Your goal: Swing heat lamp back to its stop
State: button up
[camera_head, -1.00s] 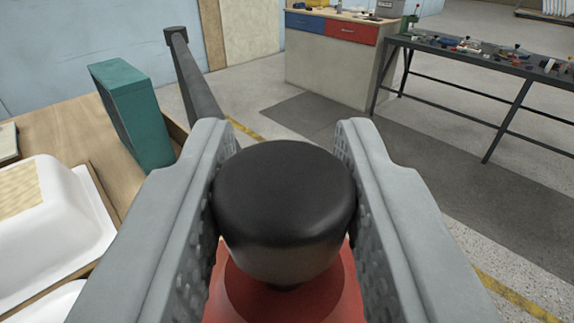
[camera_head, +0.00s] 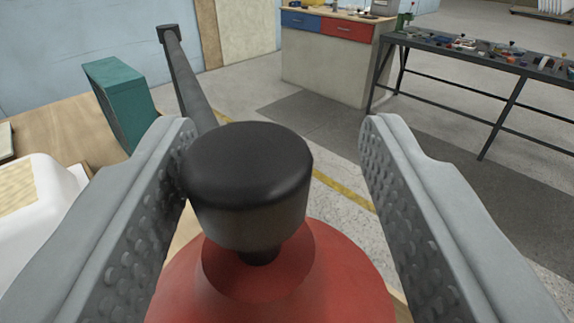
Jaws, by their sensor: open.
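The heat lamp (camera_head: 330,285) shows as a red, dome-like body low in the middle of the view, with a black knob (camera_head: 248,170) on top. A dark grey bar (camera_head: 188,80) rises behind the knob to the upper left; whether it joins the lamp is hidden. My gripper (camera_head: 275,135) is open, with one grey, studded finger on each side of the knob. The left finger is very close to the knob, and I cannot tell if it touches. A wide gap lies between the knob and the right finger.
A teal box-like block (camera_head: 120,100) stands on the wooden table (camera_head: 62,130) at left. A white bathtub shell (camera_head: 40,215) lies there too, partly hidden by the left finger. A cabinet with blue and red drawers (camera_head: 330,60) and a dark bench with tools (camera_head: 490,60) stand farther back. Open floor lies between.

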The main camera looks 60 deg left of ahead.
jog(key=v, duration=1.6)
jog(key=shift+s+d, duration=0.25)
jog(key=shift+d, duration=0.05)
jog(key=a+r+m+t+h, duration=0.1)
jog(key=a+r+m+h, duration=0.35)
jog(key=a, duration=0.85)
jog(key=a+r+m+t+h, duration=0.25)
jog(key=a+r+m, duration=0.2)
jog(key=a, duration=0.85)
jog(key=s+a+f+m+h, duration=0.2)
jog(key=s+a+f+h, duration=0.2)
jog(key=s+a, duration=0.7)
jog(key=s+a+f+m+h, duration=0.25)
jog(key=s+a, duration=0.55)
jog(key=s, duration=0.4)
jog(key=s+a+f+n+t+h, duration=0.1)
jog(key=s+a+f+t, duration=0.1)
jog(key=s+f, duration=0.6)
jog(key=s+a+f+t+h, duration=0.1)
jog(key=s+a+f, duration=0.4)
jog(key=s, duration=0.9)
notch_tip(320, 180, down, 3)
jog(key=shift+s+a+n+t, duration=0.2)
jog(key=shift+s+n+t, duration=0.15)
jog(key=shift+t, duration=0.5)
